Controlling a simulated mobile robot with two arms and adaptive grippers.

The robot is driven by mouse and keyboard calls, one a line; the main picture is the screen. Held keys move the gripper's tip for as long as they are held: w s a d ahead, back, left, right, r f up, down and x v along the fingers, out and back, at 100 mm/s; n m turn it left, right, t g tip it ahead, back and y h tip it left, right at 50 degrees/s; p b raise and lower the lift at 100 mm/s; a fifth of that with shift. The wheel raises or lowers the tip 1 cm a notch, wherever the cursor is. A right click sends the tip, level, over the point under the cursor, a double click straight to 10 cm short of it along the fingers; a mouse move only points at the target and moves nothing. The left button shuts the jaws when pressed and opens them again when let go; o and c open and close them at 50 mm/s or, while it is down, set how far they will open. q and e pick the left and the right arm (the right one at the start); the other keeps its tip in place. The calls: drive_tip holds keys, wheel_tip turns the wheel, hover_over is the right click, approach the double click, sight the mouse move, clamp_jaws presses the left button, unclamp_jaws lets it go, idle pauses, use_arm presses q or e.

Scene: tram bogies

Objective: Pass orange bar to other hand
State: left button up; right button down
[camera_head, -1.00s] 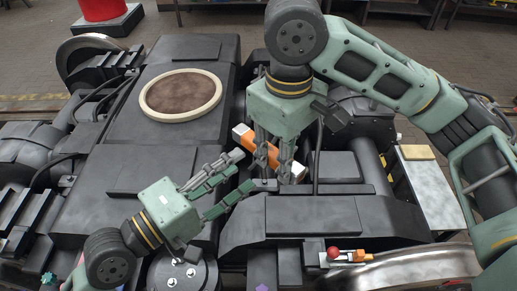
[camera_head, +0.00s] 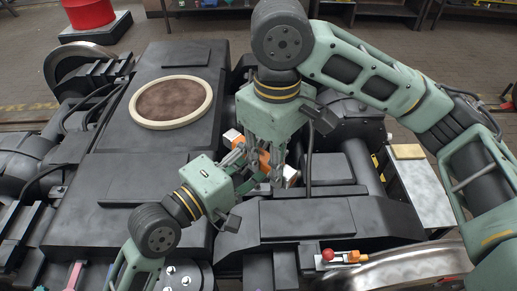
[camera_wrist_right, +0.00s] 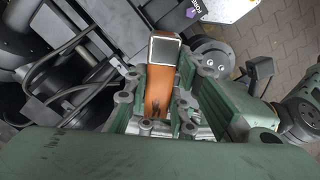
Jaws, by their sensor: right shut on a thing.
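The orange bar (camera_head: 264,162) has pale ends and hangs tilted below my right gripper (camera_head: 264,158), which is shut on it. In the right wrist view the bar (camera_wrist_right: 158,88) sticks out from between the fingers, with a grey square end face toward the camera. My left gripper (camera_head: 246,168) has its fingers at the bar, close to the right gripper's fingers. The fingers overlap there, and I cannot tell whether the left ones touch the bar or are closed.
Dark bogie parts lie below and around both hands. A round brown pad with a cream rim (camera_head: 132,110) lies on the left housing. A small piece with a red ball (camera_head: 327,254) lies at the lower right. A pale side table (camera_head: 422,185) stands at right.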

use_arm(q)
drive_tip(key=shift+f, duration=0.15)
clamp_jaws()
use_arm(e)
drive_tip(key=c, duration=1.8)
unclamp_jaws()
drive_tip(key=o, duration=0.4)
drive_tip(key=shift+r, duration=0.1)
